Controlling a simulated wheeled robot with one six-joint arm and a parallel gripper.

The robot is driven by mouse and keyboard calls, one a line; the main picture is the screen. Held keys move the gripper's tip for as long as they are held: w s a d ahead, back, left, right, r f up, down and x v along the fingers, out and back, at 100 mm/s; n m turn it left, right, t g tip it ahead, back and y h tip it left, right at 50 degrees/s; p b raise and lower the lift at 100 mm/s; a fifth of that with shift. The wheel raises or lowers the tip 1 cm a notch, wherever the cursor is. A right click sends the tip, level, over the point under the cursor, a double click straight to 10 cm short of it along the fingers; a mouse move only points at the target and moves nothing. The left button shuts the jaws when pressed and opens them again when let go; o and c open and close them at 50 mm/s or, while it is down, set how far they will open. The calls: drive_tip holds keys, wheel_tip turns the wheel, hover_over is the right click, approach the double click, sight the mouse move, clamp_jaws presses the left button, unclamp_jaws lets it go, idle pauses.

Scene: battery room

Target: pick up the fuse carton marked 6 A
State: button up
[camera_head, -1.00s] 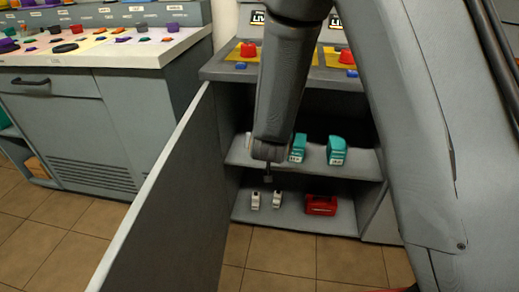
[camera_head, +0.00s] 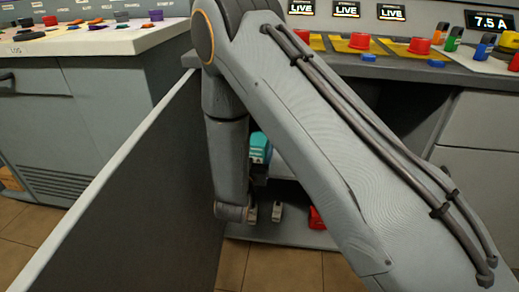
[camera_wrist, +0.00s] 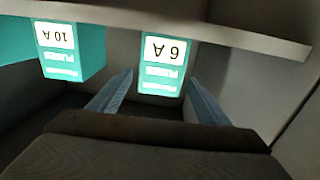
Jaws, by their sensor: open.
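The fuse carton marked 6 A (camera_wrist: 163,65) is teal with a white label, and appears upside down in the wrist view. My gripper (camera_wrist: 160,82) is open, with one finger on each side of that carton in the picture and no visible contact. A second teal carton, marked 10 A (camera_wrist: 68,52), stands to the left in the wrist view, outside the fingers. In the head view one teal carton (camera_head: 260,150) shows beside my arm, its marking too small to read. My fingers are hidden there.
A shelf edge (camera_wrist: 230,28) crosses the top of the wrist view. In the head view the cabinet's open door (camera_head: 130,180) stands left of my arm.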

sight(259, 137)
drive_tip(key=b+x, duration=0.1)
drive_tip(key=x, duration=0.3)
drive_tip(key=shift+w+d+r, duration=0.15)
drive_tip(key=shift+w, duration=0.2)
drive_tip(key=c, duration=1.5)
drive_tip(key=shift+c, duration=0.2)
drive_tip(key=shift+r, duration=0.15)
